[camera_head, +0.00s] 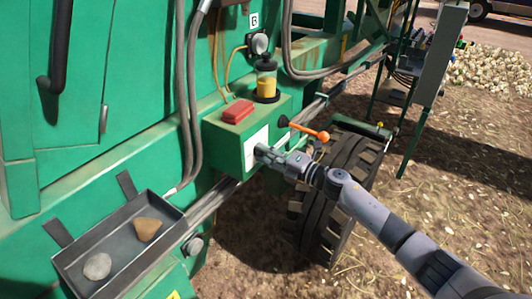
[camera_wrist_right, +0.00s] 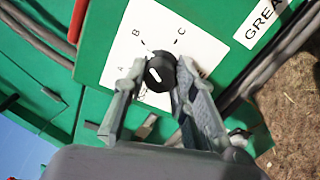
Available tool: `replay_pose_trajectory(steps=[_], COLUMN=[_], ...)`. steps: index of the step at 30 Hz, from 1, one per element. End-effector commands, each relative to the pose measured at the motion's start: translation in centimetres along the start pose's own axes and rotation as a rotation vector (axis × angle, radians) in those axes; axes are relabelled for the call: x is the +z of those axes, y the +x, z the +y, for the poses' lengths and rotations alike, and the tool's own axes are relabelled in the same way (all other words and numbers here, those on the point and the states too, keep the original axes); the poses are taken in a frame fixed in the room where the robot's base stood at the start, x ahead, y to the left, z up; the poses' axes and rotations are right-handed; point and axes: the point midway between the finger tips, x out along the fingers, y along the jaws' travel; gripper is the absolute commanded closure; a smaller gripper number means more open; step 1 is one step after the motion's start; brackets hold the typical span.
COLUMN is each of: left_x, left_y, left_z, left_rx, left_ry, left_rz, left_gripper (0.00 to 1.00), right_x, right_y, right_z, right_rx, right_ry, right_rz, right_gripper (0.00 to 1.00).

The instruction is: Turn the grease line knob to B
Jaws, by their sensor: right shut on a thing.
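The black grease line knob (camera_wrist_right: 161,73) sits on a white plate (camera_wrist_right: 205,50) marked A, B and C. A short pale mark on its face slants toward the upper left; I cannot tell exactly which letter it meets. My right gripper (camera_wrist_right: 158,76) has a finger on each side of the knob and is shut on it. In the head view, my right gripper (camera_head: 262,152) reaches in from the right to the white plate (camera_head: 250,146) on the green box (camera_head: 228,150). The gripper hides the knob there. My left gripper is not in view.
An orange-ended lever (camera_head: 308,131) sticks out just above my right gripper. A red block (camera_head: 238,111) and a jar of yellow grease (camera_head: 266,86) stand on the box. A dark tray (camera_head: 75,262) holding two stones is at the lower left. A tyre (camera_head: 318,228) is below.

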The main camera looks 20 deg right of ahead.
Motion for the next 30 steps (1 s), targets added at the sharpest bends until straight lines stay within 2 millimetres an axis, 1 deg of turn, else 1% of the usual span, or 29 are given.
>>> replay_pose_trajectory(steps=[2, 3, 12, 20, 23, 26, 30], left_x=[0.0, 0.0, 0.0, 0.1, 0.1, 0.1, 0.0], left_y=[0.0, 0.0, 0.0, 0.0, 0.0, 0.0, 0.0], left_z=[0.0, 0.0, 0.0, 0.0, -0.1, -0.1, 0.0], left_rx=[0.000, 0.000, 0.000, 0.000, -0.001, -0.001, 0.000], left_ry=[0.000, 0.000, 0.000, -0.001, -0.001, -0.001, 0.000], left_rz=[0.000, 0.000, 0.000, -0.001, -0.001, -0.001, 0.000], left_gripper=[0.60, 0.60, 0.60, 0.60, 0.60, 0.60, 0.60], right_x=[0.0, 0.0, 0.0, 0.0, 0.1, 0.0, 0.0], right_y=[0.0, 0.0, 0.0, -0.1, -0.6, -1.9, -4.8], right_z=[-0.1, -0.1, 0.0, 0.0, -0.1, -0.2, -0.2], right_rx=[-0.001, -0.001, -0.001, -0.001, -0.002, -0.003, -0.005], right_ry=[0.000, -0.001, -0.001, -0.001, -0.001, -0.001, -0.001], right_rz=[-0.001, -0.001, 0.000, 0.000, -0.001, -0.001, 0.000], right_gripper=[1.00, 0.73, 0.54, 0.54, 0.54, 0.54, 0.54])
